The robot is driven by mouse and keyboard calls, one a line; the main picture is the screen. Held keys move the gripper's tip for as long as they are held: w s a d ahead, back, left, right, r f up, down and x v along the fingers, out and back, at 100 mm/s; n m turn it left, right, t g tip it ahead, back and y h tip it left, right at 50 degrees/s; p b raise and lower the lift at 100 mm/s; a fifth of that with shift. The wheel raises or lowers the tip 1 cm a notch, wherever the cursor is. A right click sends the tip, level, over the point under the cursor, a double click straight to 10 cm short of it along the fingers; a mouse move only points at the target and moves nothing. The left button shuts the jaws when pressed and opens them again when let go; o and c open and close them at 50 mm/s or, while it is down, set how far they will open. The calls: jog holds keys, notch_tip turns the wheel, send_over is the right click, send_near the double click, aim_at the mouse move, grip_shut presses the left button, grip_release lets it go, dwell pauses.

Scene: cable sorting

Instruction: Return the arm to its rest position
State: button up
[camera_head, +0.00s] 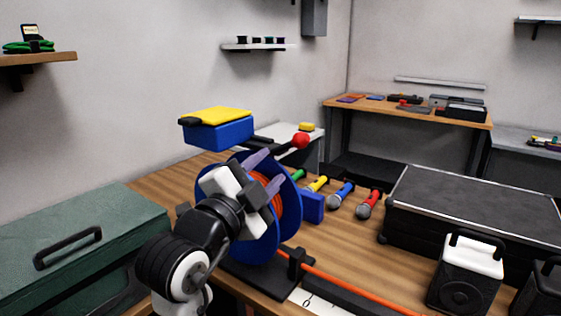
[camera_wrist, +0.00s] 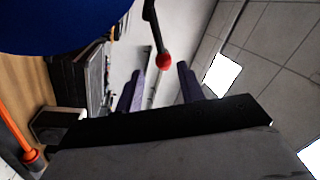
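My gripper (camera_head: 269,168) is raised in front of the blue cable reel (camera_head: 259,249), with my arm coming up from the lower left in the head view. Its two purple fingers stand apart and point up and to the right. In the wrist view my gripper (camera_wrist: 159,72) has nothing between its fingers. The red knob (camera_head: 301,141) on a dark crank arm is beyond the fingertips; the red knob also shows in the wrist view (camera_wrist: 164,61). The reel holds orange cable and is partly hidden by my gripper.
An orange cable (camera_head: 352,287) runs from the reel to the right along the wooden table (camera_head: 331,238). Several microphones lie behind it, beside a black flight case (camera_head: 475,205). A green case (camera_head: 80,245) stands left; a blue box with yellow top (camera_head: 218,130) is behind the reel.

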jog(key=shift+v, duration=1)
